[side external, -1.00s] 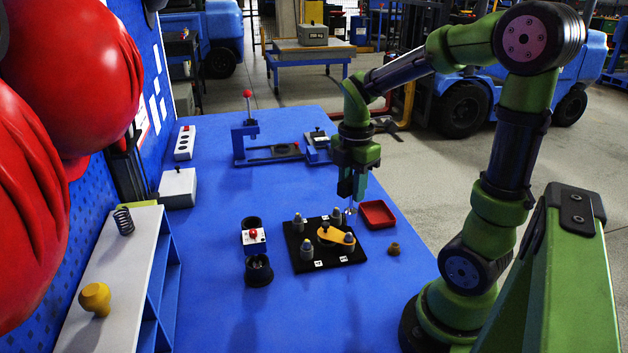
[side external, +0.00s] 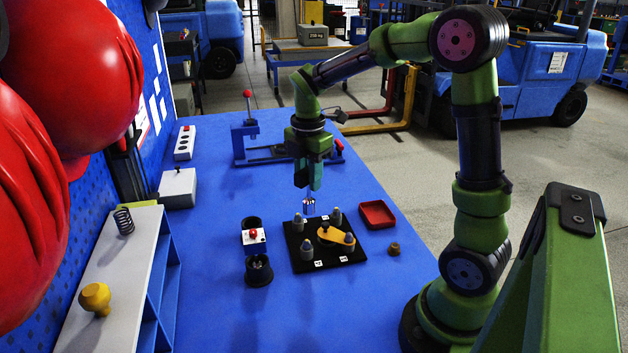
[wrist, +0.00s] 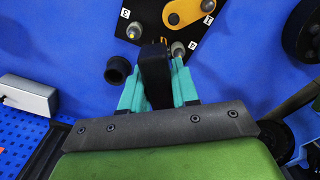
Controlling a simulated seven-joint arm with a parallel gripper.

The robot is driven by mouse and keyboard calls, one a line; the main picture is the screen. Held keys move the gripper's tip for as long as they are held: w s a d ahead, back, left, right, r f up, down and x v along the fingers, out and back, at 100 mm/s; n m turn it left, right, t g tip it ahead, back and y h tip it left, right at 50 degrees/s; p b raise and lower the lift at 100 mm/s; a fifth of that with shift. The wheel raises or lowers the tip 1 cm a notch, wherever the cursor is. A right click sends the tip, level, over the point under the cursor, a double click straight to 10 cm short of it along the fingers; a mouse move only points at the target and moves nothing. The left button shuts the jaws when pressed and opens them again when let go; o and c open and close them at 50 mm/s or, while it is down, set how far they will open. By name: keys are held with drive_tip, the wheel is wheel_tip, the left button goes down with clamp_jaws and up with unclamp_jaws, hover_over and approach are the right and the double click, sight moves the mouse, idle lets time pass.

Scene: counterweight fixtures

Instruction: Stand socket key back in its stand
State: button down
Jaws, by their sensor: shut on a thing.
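My gripper (side external: 308,190) points down over the far edge of the black board. Its teal fingers are shut on the socket key (side external: 309,207), whose silver lower end shows below the fingertips, upright and apparently just above the board or the table. In the wrist view a dark part of what I hold (wrist: 155,75) lies between my fingers (wrist: 157,92); its lower end is hidden. The black board (side external: 299,265) carries several grey posts and a yellow link (side external: 335,238). I cannot tell for certain which thing is the key's stand.
A red tray (side external: 377,214) and a small brown fitting (side external: 394,249) are right of the board. A blue clamp fixture (side external: 240,145) stands behind. The table's middle left is clear.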

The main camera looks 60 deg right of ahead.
drive_tip(key=w+a+r+n, duration=0.1)
drive_tip(key=w+a, duration=0.2)
drive_tip(key=w, duration=0.4)
drive_tip(key=w+a+n, duration=0.1)
drive_tip(key=w+a, duration=0.1)
drive_tip(key=w, duration=0.5)
wheel_tip(320, 180, down, 9)
drive_tip(key=shift+s, duration=0.25)
drive_tip(key=shift+a+f, duration=0.1)
drive_tip(key=shift+f, duration=0.15)
drive_tip(key=shift+f, duration=0.4)
drive_tip(key=c, duration=0.8)
unclamp_jaws()
drive_tip(key=shift+c, duration=0.2)
